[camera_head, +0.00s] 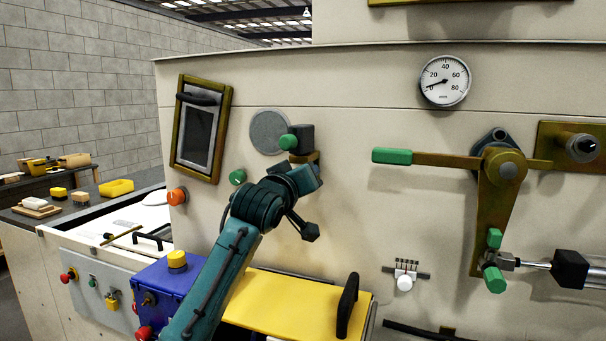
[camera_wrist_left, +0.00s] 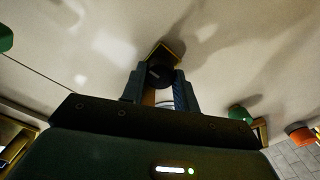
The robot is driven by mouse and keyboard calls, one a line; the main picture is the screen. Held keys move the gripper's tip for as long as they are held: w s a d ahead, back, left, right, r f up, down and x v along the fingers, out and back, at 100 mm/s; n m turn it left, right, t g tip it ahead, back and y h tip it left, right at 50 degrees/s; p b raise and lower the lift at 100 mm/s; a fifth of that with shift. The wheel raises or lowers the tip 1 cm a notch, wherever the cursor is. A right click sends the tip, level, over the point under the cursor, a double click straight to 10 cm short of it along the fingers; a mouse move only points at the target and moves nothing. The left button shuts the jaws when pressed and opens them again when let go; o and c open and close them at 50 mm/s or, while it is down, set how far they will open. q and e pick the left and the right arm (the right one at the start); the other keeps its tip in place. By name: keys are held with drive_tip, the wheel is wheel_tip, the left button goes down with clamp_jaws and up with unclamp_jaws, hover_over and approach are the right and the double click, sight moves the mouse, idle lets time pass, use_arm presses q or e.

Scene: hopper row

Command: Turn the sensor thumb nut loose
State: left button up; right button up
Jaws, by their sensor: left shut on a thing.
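In the head view the sensor (camera_head: 303,137) is a dark block with a green end on a brass bracket (camera_head: 306,157), mounted on the pale panel. My left gripper (camera_head: 305,172) reaches up from below to just under this bracket; my wrist hides most of the fingers. In the left wrist view a dark round thumb nut (camera_wrist_left: 159,73) sits between my fingertips (camera_wrist_left: 160,86), with the brass bracket (camera_wrist_left: 172,48) behind it. The fingers are shut on the nut. Its thread is hidden. My right gripper is not in view.
A round grey disc (camera_head: 268,132) and a brass-framed window (camera_head: 203,130) are left of the sensor. Green (camera_head: 238,177) and orange (camera_head: 178,196) knobs stick out nearby. A green-handled lever (camera_head: 392,156) stands to the right. A yellow lid (camera_head: 290,305) with a black handle lies below.

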use_arm(q)
drive_tip(key=shift+n, duration=0.3)
drive_tip(key=o, duration=1)
drive_tip(key=b+v, duration=0.2)
drive_tip(key=v, duration=1.1)
drive_tip(key=shift+s+a+b, duration=0.1)
drive_tip(key=shift+b, duration=0.3)
